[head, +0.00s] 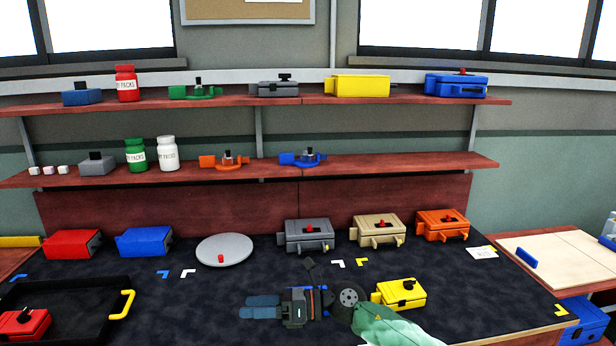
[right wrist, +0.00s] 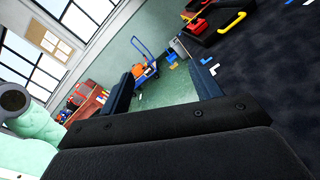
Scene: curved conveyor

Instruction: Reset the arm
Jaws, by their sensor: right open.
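My right arm (head: 392,328) comes in from the lower right of the head view. Its gripper (head: 247,306) points left over the front middle of the dark table mat. The right wrist view shows the two blue-grey fingers apart, with nothing between the tips of the gripper (right wrist: 163,78). The green floor shows through the gap. A yellow box (head: 404,293) stands on the mat just right of the arm's wrist and is partly hidden by it. My left gripper is in neither view.
A black tray (head: 83,304) with a yellow handle holds a red box (head: 22,324) at the left. A round grey plate (head: 224,249) and grey, tan and orange boxes (head: 442,225) line the back. Two shelves with parts hang above.

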